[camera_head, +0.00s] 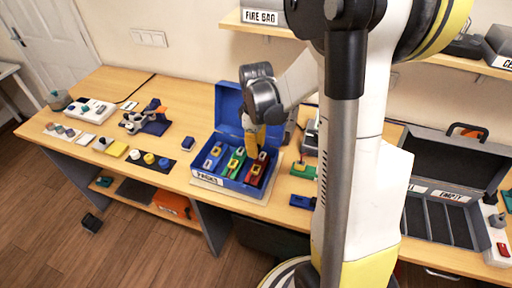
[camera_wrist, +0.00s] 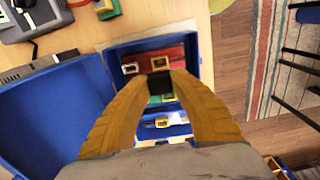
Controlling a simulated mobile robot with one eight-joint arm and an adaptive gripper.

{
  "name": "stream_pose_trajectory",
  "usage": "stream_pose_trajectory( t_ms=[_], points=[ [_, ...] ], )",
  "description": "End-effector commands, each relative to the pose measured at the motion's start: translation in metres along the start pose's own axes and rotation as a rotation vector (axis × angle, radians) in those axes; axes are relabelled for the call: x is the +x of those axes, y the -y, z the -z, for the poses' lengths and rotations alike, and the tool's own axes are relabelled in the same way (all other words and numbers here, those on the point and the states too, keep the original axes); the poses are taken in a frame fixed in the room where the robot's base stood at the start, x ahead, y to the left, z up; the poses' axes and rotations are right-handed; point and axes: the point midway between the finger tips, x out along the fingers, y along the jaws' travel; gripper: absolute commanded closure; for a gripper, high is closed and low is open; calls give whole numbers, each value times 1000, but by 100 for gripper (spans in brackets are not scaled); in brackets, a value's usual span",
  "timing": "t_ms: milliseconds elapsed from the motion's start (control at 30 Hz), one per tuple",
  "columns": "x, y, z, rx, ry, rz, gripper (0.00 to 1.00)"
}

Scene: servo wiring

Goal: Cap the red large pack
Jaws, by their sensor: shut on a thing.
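The red large pack (camera_head: 257,174) lies in the right compartment of the open blue box (camera_head: 222,186). It also shows in the wrist view (camera_wrist: 146,58), with two pale-rimmed terminals on top. My gripper (camera_head: 255,151) points down over this pack. In the wrist view my yellow fingers (camera_wrist: 160,87) are closed on a small dark piece (camera_wrist: 160,86), beside the pack's right terminal. I cannot tell whether the piece touches the pack. A green pack (camera_head: 235,162) and a blue-grey pack (camera_head: 213,157) lie in the compartments to the left.
The box's raised blue lid (camera_head: 229,104) stands behind my gripper. Another green pack (camera_head: 303,170) and a blue piece (camera_head: 301,201) lie right of the box. An open grey case (camera_head: 433,230) is farther right.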

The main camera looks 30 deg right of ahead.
Motion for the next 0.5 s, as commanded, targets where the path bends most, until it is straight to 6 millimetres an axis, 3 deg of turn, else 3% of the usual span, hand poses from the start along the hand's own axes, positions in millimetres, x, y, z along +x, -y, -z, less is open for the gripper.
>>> stream_pose_trajectory(
  t_ms=[500],
  points=[
    [41, 0, 0, 0, 0, 0, 98]
  ],
)
